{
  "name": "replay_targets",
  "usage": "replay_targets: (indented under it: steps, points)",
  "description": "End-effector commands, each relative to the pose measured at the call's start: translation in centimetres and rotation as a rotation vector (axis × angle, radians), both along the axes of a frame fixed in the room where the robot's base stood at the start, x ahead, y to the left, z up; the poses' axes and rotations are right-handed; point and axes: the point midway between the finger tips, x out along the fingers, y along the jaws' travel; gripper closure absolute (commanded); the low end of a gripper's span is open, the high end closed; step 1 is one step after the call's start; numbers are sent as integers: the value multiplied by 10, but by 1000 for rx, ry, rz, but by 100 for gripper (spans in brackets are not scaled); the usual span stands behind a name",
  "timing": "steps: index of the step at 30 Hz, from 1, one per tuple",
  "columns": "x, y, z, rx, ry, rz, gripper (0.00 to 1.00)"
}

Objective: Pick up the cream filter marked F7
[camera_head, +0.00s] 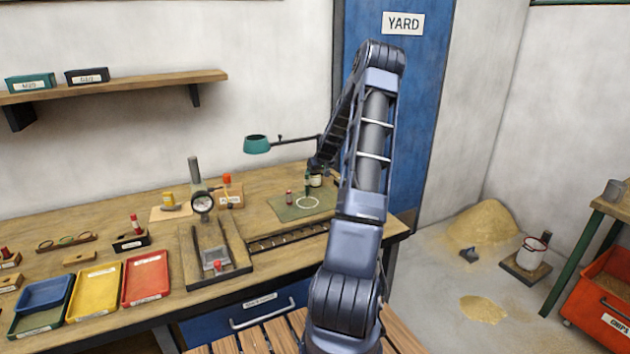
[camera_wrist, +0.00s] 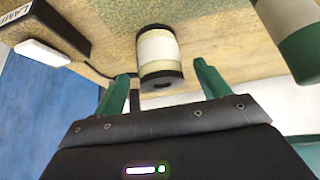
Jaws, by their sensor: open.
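A cream cylinder with black ends (camera_wrist: 158,48) stands in the upper middle of the wrist view, on the worn bench top. I cannot read an F7 mark on it. In the head view a small cream cylinder (camera_head: 316,181) shows beside my gripper, partly hidden by my arm. My gripper (camera_wrist: 163,82) is open, with its green fingertips at either side of the cylinder's near black end. Gaps show on both sides, and nothing is held. In the head view my gripper (camera_head: 308,184) is low over the green mat (camera_head: 288,213).
A green and cream object (camera_wrist: 305,40) is close at right in the wrist view. A dark box labelled LAMP (camera_wrist: 45,28) is at left. A teal lamp (camera_head: 257,145) stands behind.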

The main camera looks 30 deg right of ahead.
Motion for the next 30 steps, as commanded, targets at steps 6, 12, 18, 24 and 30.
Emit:
replay_targets:
  steps: [6,12,18,24,30]
  points:
    - [17,1,-22,2,2,1,25]
    - [27,1,-38,2,2,1,25]
    - [27,0,-38,1,1,1,25]
    - [27,0,-37,1,1,1,62]
    - [27,0,-37,1,1,1,74]
